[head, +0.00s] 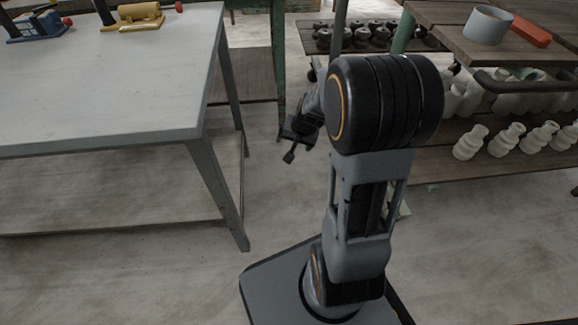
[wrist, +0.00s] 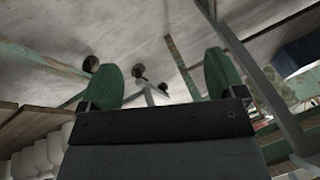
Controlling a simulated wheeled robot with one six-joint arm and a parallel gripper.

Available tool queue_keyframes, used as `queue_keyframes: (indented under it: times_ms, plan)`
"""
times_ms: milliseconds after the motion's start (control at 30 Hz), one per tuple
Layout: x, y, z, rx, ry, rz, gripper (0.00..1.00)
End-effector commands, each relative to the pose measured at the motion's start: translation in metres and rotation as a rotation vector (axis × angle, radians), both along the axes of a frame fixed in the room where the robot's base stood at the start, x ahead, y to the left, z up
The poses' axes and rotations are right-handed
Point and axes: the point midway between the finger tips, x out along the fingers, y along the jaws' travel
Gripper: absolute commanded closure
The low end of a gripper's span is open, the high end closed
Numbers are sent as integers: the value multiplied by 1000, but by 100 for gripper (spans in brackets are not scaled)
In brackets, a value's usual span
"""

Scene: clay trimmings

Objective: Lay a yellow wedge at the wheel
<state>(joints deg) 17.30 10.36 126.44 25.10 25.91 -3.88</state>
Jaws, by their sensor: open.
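No plain yellow wedge and no clear wheel show in either view. A yellow tool-like thing with a red knob (head: 138,14) lies on the grey table at the top left of the head view; I cannot tell whether it is the wedge. My gripper (head: 292,150) is beyond the table's right edge, partly behind my arm, and apart from the table. In the wrist view its two green-padded fingers (wrist: 163,80) stand wide apart with nothing between them. It is open and empty.
A blue tool (head: 40,24) also lies on the grey table (head: 110,80). At right, a wooden shelf unit carries a grey bowl (head: 487,24), a red-orange block (head: 531,31) and several pale bottles (head: 505,140). Open floor (head: 130,280) lies at the lower left.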

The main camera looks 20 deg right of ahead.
Motion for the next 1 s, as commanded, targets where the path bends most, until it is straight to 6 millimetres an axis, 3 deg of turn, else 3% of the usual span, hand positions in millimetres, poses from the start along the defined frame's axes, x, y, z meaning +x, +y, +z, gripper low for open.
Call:
queue_keyframes:
  times_ms: [33,133,233,400,600,1000]
  plan:
    - [-16,23,24,-21,0,95,11]
    - [-52,54,53,-70,28,252,11]
    - [-86,72,71,-124,56,372,11]
    - [-128,85,88,-204,92,498,11]
    - [-150,89,93,-251,112,553,11]
    - [-152,89,95,-256,114,559,11]
